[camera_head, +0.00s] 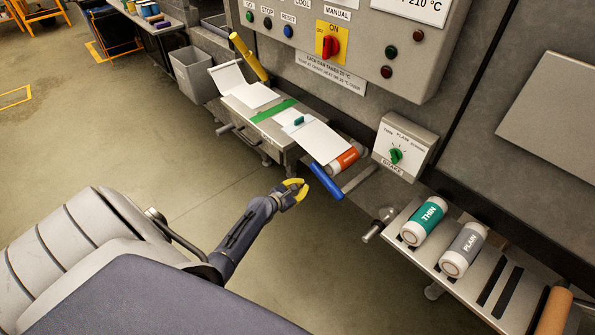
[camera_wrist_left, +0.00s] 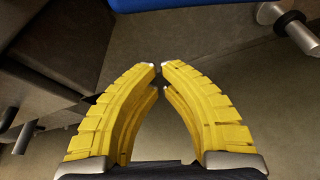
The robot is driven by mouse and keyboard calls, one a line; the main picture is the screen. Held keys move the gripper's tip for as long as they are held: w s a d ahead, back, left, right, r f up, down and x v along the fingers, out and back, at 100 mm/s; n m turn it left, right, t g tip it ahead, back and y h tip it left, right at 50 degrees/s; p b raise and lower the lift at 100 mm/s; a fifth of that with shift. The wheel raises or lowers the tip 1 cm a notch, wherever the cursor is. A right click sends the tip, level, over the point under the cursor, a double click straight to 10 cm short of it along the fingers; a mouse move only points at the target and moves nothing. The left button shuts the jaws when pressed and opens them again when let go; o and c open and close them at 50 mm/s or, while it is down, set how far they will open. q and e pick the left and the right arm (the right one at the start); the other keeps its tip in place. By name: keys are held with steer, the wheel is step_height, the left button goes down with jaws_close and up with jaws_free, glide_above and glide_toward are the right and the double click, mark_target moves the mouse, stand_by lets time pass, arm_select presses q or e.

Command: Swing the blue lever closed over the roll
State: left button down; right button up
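The blue lever (camera_head: 326,182) sticks out at the front right end of the white machine bed, beside an orange-and-white roll (camera_head: 347,158). It lies in front of the roll, not over it. A white sheet (camera_head: 316,138) runs from the roll across the bed. My left gripper (camera_head: 304,184) has yellow fingers and is just left of the lever, apart from it. In the left wrist view its fingertips (camera_wrist_left: 160,66) nearly meet, with nothing between them. My right gripper is not in view.
A grey shelf (camera_head: 450,284) at the right holds a green THIN roll (camera_head: 424,221) and a grey PLAIN roll (camera_head: 463,249). A brake box (camera_head: 404,146) stands behind the roll. A control panel (camera_head: 350,40) hangs above. Open floor lies left of the bed.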

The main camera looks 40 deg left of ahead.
arm_select(q)
steer(key=w, duration=0.1)
steer(key=w+d+r, duration=0.1)
steer(key=w, duration=0.1)
steer(key=w+r, duration=0.1)
steer(key=shift+w+d, duration=0.35)
steer(key=shift+d, duration=0.05)
stand_by(0.6)
stand_by(0.4)
